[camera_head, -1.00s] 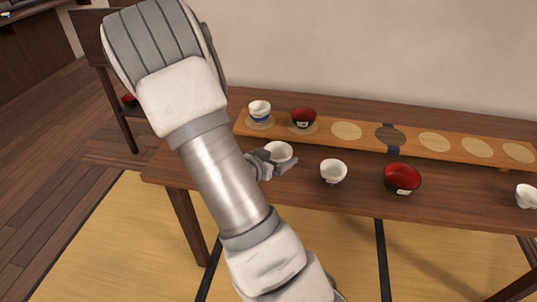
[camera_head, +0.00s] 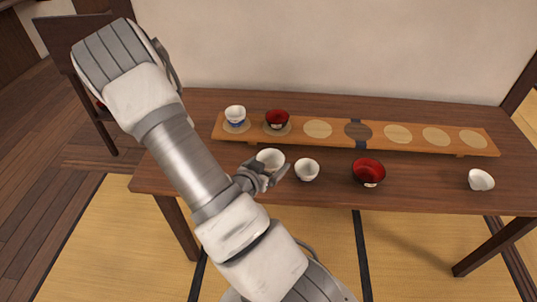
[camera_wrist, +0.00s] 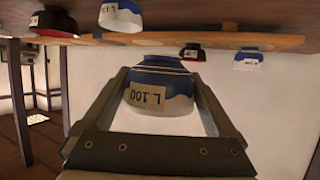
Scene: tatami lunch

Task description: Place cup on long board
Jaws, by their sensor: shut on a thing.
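The long board (camera_head: 297,131) runs along the back of the table, with round spots along its top. My gripper (camera_head: 275,172) is shut on a white cup (camera_head: 270,159) in front of the board's left part. In the wrist view, the held cup (camera_wrist: 160,85) shows a blue band and a paper label between the two fingers. Whether it clears the tabletop is hard to tell. A white and blue cup (camera_head: 235,114) stands on the board's leftmost spot. A red and black bowl (camera_head: 277,119) stands on the second spot.
The table (camera_head: 420,195) also holds a small white cup (camera_head: 307,169) close to the right of my gripper, a red bowl (camera_head: 369,172), and a white cup (camera_head: 481,180) at far right. The board's spots from the third rightward are bare.

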